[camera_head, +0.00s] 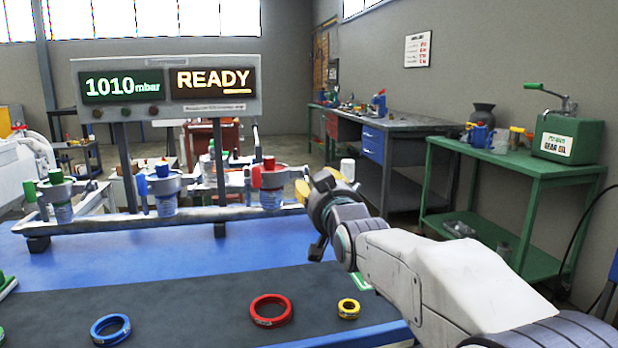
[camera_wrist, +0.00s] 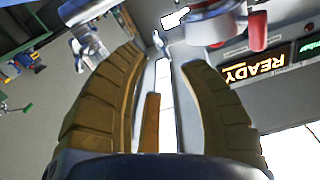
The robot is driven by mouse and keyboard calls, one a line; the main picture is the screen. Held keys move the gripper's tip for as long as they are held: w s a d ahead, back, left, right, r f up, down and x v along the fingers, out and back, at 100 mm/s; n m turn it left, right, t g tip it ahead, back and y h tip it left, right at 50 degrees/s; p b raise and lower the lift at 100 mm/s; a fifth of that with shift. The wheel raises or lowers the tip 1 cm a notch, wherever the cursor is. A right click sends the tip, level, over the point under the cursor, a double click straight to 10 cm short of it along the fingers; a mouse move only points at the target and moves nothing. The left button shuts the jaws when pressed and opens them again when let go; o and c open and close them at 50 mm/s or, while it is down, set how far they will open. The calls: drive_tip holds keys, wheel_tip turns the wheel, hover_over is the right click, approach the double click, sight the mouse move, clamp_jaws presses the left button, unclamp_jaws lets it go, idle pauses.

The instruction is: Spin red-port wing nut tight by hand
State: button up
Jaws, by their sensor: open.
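The red port (camera_head: 270,198) stands at the right of the rail in the head view, with a red top and a red upright piece (camera_head: 255,177) on its left side. In the wrist view, which is upside down, the red piece (camera_wrist: 257,26) and the grey clamp (camera_wrist: 212,28) show at the top, beyond my fingertips. A white piece (camera_wrist: 175,18) lies beside the clamp; I cannot tell which part is the wing nut. My gripper (camera_wrist: 166,72) is open, its brown fingers spread and empty. In the head view my gripper (camera_head: 303,190) is just right of the red port.
A blue port (camera_head: 165,205) and a green port (camera_head: 62,212) stand farther left on the rail. The display (camera_head: 165,85) above reads 1010 mbar and READY. A blue ring (camera_head: 110,329), red ring (camera_head: 271,310) and yellow ring (camera_head: 348,308) lie on the dark mat.

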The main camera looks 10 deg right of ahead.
sight(307, 175)
drive_tip(key=shift+w+n, duration=0.7)
drive_tip(key=shift+w, duration=1.15)
drive_tip(key=shift+w+n, duration=0.7)
drive_tip(key=shift+w, duration=1.1)
drive_tip(key=shift+o, duration=0.2)
clamp_jaws()
